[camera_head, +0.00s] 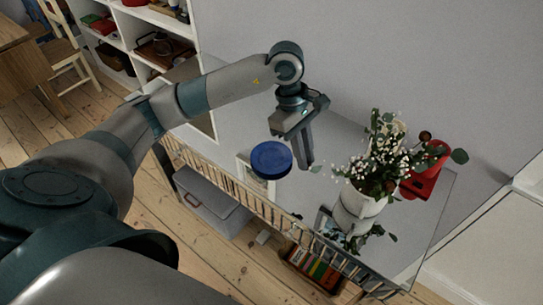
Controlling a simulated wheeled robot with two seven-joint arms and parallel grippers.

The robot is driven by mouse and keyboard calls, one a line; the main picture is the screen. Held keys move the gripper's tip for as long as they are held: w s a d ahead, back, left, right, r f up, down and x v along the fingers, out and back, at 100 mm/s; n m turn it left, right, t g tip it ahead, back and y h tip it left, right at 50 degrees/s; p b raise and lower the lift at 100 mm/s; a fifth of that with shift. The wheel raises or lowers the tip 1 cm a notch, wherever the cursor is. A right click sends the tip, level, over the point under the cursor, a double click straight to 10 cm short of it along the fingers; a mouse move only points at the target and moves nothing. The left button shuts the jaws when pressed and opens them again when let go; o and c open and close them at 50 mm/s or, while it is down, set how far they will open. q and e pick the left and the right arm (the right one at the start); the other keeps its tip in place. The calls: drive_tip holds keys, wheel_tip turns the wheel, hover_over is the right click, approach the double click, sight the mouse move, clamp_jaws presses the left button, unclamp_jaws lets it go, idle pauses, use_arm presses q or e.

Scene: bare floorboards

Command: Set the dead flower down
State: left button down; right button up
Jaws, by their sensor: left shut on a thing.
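My left gripper (304,164) reaches in from the left and points down over the grey tabletop (345,135). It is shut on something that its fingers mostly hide. A white vase (357,206) with white blossoms and green leaves (378,160) stands on the table to the right of the gripper. No dead flower shows clearly. My right gripper is not in view.
A round blue object (271,159) is just left of the fingers. A red object (425,175) stands behind the vase at the right. The wall (400,60) closes off the table's back. Some tabletop between gripper and wall is clear. A grey box (212,203) is below.

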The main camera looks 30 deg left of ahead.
use_arm(q)
drive_tip(key=w+a+f+n+t+y, duration=0.1)
drive_tip(key=w+a+n+t, duration=0.1)
drive_tip(key=n, duration=0.7)
drive_tip(key=w+a+f+n+t+y, duration=0.1)
drive_tip(key=w+a+n+t+y, duration=0.1)
drive_tip(key=n, duration=0.7)
drive_tip(key=shift+w+n, duration=0.4)
drive_tip(key=shift+w, duration=0.15)
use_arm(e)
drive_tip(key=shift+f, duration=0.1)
use_arm(q)
drive_tip(key=shift+f, duration=0.15)
